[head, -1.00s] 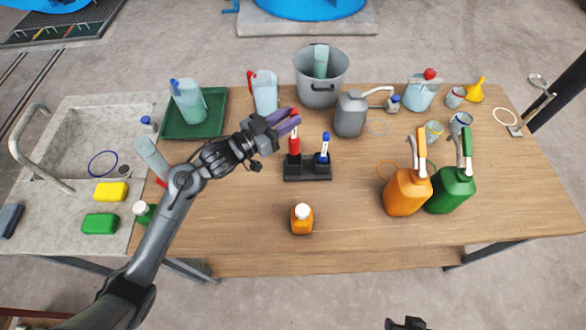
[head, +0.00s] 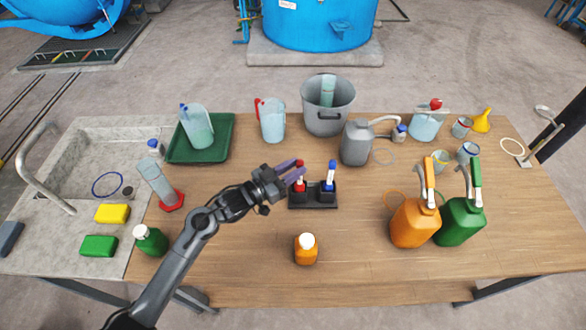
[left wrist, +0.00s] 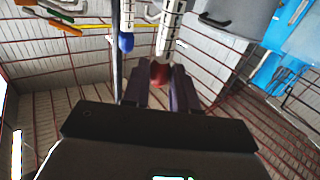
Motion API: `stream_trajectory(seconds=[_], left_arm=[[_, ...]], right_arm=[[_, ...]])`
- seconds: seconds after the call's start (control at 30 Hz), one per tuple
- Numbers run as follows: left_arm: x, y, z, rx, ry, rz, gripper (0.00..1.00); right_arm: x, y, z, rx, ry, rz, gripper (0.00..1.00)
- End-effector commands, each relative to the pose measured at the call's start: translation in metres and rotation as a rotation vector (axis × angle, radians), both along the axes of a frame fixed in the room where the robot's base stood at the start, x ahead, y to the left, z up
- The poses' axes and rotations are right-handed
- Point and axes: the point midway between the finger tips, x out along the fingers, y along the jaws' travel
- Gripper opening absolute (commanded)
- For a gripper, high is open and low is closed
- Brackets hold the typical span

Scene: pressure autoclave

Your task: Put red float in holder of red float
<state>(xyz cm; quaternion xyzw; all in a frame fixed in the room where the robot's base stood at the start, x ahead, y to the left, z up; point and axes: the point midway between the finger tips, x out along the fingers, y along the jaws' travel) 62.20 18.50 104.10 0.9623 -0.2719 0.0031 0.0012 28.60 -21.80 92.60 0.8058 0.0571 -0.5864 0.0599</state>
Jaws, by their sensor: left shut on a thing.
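The red float has a red top, a pale stem and a red lower part (head: 299,186). It is upright at the left position of the black holder (head: 314,201), its lower part level with that of the blue float (head: 330,174) at the right position. Whether it is fully seated is hard to tell. My left gripper (head: 296,172) is shut on the red float near its top. In the left wrist view, the float's red end (left wrist: 159,73) lies between the fingertips, with the blue float's end (left wrist: 126,42) beside it. My right gripper is not in view.
An orange bottle (head: 306,250) stands in front of the holder. A grey canister (head: 356,143) and a grey bucket (head: 326,115) stand behind it. Orange (head: 413,223) and green (head: 460,221) canisters are on the right. The table between holder and orange canister is clear.

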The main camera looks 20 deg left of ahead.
Motion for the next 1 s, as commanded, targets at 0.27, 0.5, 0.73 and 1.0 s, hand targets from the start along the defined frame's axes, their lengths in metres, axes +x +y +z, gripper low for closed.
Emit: stream_trajectory(seconds=[0.27,0.5,0.73,1.0], left_arm=[[0.0001,0.0001,-0.0012,0.000,0.000,0.000,0.00],[0.0001,0.0002,-0.0029,0.000,0.000,0.000,0.52],[0.0001,0.0002,-0.0027,0.000,0.000,0.000,0.53],[-0.0079,0.0053,-0.0005,0.001,0.002,0.001,0.53]], right_arm=[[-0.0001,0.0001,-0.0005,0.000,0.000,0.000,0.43],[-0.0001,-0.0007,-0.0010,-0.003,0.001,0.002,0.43],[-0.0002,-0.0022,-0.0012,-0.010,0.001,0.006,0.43],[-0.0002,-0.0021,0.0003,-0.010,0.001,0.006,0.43]])
